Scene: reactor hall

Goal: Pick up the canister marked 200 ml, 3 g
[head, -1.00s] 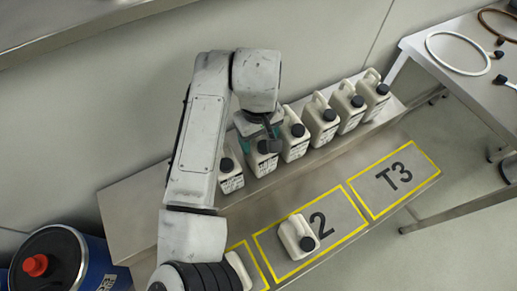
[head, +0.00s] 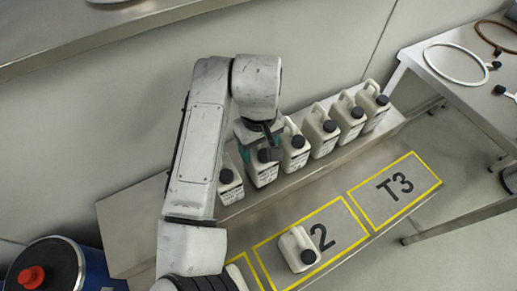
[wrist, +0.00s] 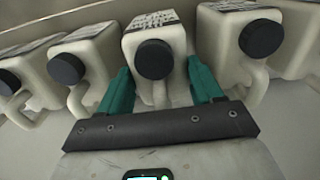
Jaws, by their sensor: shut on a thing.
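My gripper (head: 261,148) reaches down into a row of cream canisters on a steel bench. Its teal fingers (wrist: 155,82) stand on both sides of one canister (wrist: 153,22), shut on it. This canister, second from the left in the row, also shows in the head view (head: 263,174); it is upright, with a black cap and a printed label. It looks level with its neighbours, and I cannot tell whether it is lifted. The label's marking is too small to read in either view.
A canister (head: 231,184) stands close on the left and another (head: 295,150) close on the right, with several more beyond. One canister (head: 297,249) is in the yellow-framed area marked 2. The T3 area (head: 365,194) is empty. A blue drum (head: 97,273) stands at lower left.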

